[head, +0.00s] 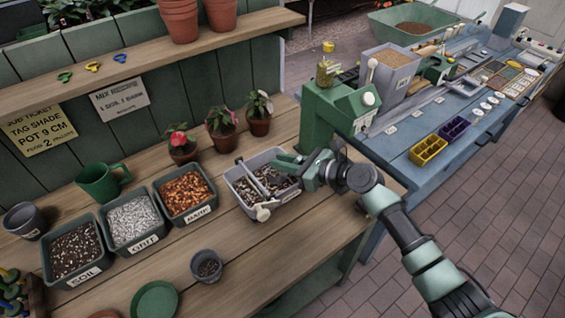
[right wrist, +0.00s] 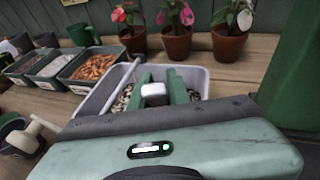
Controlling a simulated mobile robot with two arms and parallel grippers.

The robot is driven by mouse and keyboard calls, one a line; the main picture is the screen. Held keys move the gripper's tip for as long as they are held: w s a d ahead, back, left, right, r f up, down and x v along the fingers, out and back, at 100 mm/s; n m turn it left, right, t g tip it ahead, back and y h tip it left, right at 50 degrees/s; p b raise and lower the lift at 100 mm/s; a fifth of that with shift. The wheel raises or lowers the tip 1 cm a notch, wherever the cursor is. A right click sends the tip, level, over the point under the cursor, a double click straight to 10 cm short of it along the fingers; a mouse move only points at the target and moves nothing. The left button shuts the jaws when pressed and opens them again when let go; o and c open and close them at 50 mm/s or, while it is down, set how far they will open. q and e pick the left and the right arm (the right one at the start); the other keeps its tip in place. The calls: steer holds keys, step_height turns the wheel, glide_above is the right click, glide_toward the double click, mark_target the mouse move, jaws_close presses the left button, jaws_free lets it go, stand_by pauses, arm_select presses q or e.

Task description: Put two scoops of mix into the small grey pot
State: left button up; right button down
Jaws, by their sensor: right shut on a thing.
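A light grey bin (head: 233,187) of mottled mix stands at the right end of the potting bench. My right gripper (head: 285,164) is down over its back right part. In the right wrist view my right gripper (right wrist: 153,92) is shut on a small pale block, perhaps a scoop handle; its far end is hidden. A pale rod lies across the bin, and a pale T-shaped piece (head: 264,212) sticks out over its front edge. A small grey pot (head: 207,266) with dark stuff inside stands near the bench front. My left gripper is not in view.
Bins of soil (head: 75,250), grit (head: 132,220) and bark (head: 185,193) stand left of the mix. A second grey pot (head: 25,220) and a green mug (head: 101,182) are farther left. Flower pots (head: 221,137) stand behind. A green machine (head: 335,112) stands close right.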

step_height(320, 180, up, 9)
steer(key=y+p, duration=0.1)
steer(key=p, duration=0.4)
steer(key=shift+s+d+t, duration=0.25)
steer(key=shift+d+t, duration=0.1)
steer(key=shift+t, duration=0.05)
